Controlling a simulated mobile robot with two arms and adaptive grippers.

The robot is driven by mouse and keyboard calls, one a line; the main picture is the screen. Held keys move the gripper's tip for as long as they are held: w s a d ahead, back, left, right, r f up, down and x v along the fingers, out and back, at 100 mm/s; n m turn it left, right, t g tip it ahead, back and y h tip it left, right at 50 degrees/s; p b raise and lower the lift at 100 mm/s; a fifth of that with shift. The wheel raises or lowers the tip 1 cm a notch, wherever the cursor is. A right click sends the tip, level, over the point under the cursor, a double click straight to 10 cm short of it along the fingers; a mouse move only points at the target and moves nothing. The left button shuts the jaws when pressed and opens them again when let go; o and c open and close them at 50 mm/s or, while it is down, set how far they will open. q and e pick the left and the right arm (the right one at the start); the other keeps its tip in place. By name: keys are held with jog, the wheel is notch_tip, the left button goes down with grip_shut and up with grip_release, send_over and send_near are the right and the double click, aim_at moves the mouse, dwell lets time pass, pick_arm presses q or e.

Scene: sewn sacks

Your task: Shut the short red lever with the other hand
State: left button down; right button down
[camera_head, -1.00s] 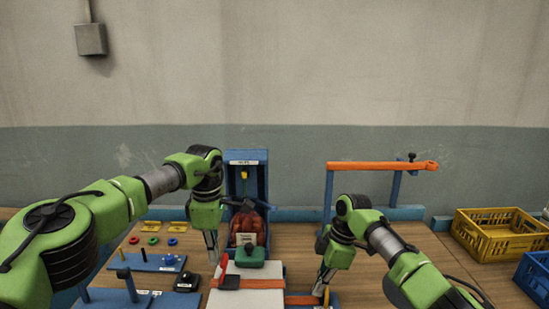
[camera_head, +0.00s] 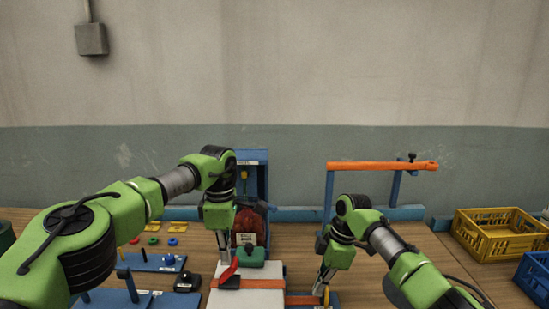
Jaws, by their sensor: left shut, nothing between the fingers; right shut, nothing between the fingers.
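The short red lever (camera_head: 229,271) stands at the left edge of the white block (camera_head: 262,299), beside a black part (camera_head: 230,283). It leans to the upper right. My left gripper (camera_head: 224,262) is shut and empty, with its tips at the lever's left side; they look to be touching it, but the contact is too small to be sure. My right gripper (camera_head: 319,291) is shut and empty, low at the right of the block, close to a yellow part (camera_head: 326,296) at the end of an orange strap (camera_head: 303,300).
A green-topped part (camera_head: 251,257) sits behind the block, before a dark red sack (camera_head: 248,226) in a blue frame (camera_head: 262,180). A blue stand with an orange bar (camera_head: 375,166) rises behind my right arm. Crates, one yellow (camera_head: 500,236), stand at the right.

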pick_arm(q)
jog(key=shift+d, duration=0.45)
pick_arm(e)
jog(key=shift+d+f, duration=0.15)
jog(key=shift+d, duration=0.1)
pick_arm(q)
jog(key=shift+d+f, duration=0.7)
jog(key=shift+d, duration=0.05)
jog(key=shift+d+f, duration=0.35)
jog(key=shift+f, duration=0.45)
notch_tip(320, 180, up, 9)
dwell(0.4)
